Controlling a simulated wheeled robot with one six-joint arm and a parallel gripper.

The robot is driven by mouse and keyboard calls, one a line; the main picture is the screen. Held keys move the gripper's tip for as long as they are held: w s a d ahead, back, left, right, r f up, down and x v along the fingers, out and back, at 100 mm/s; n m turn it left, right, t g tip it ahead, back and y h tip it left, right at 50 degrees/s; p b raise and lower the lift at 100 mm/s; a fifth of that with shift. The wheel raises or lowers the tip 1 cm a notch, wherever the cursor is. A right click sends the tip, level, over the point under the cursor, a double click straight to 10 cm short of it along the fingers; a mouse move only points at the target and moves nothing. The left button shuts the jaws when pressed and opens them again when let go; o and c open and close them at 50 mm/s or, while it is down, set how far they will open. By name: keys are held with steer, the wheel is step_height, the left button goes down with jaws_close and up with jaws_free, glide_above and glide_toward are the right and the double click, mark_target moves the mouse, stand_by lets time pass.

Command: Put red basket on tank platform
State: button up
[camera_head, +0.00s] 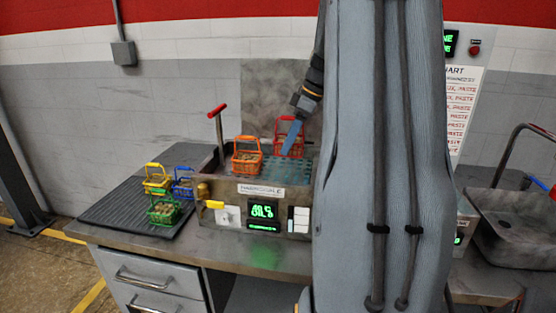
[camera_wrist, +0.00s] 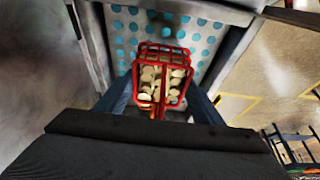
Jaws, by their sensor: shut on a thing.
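The red basket (camera_head: 289,133) is at the right part of the tank platform in the head view, behind the orange basket. In the wrist view the red basket (camera_wrist: 162,75) holds several pale pieces and sits between my two blue fingers, over the perforated platform. My gripper (camera_head: 292,138) is shut on the red basket, seemingly at its handle. The tank platform (camera_head: 268,172) is a perforated plate with teal holes; it also shows in the wrist view (camera_wrist: 205,40). Whether the basket's bottom touches the platform I cannot tell.
An orange basket (camera_head: 246,158) stands on the platform's left part. Yellow (camera_head: 157,182), blue (camera_head: 182,188) and green (camera_head: 163,212) baskets stand on the black ribbed mat (camera_head: 120,212) at left. A red-handled lever (camera_head: 217,112) rises behind the tank. A sink (camera_head: 510,220) is at right.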

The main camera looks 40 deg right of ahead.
mark_target(300, 139)
steer(key=shift+f+p, duration=1)
steer(key=shift+f, duration=2.45)
steer(key=shift+f, duration=0.2)
steer(key=o, duration=1.5)
steer(key=shift+s+d+r, duration=0.1)
steer(key=shift+d+r, duration=0.05)
steer(key=shift+r, duration=0.4)
steer(key=b+v, duration=0.4)
steer(key=v, duration=0.7)
steer(key=shift+r, duration=0.1)
